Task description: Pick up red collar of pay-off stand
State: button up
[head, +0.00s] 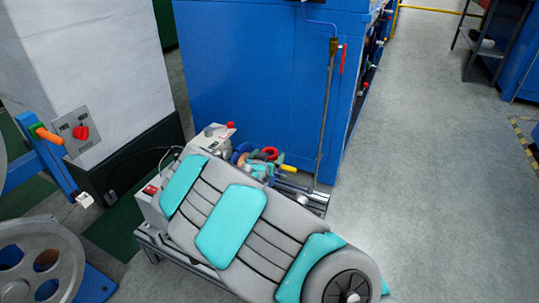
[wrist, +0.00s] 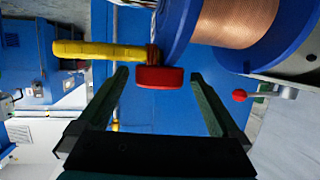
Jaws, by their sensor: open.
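The red collar (wrist: 160,78) is a short, thick red piece at the inner end of a yellow handle (wrist: 98,49), beside a blue spool flange (wrist: 183,22) in the wrist view. My gripper (wrist: 160,73) is open, with one dark finger on each side of the collar in the picture. The collar appears level with the fingertips, with visible gaps on both sides; whether it lies between them in depth I cannot tell. In the head view, a red part (head: 269,152) shows beyond my arm near a yellow handle (head: 288,168). My arm partly blocks the stand there.
Copper wire fills the spool (wrist: 238,25) close to the fingertips. A red ball knob (wrist: 239,96) on a metal lever stands right of the right finger. A large blue cabinet (head: 255,80) rises behind the stand. Open grey floor (head: 440,160) lies to the right.

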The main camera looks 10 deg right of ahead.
aim_at(271, 151)
jog(key=shift+x, duration=2.3)
jog(key=shift+r, duration=0.2)
jog(key=shift+c, duration=0.2)
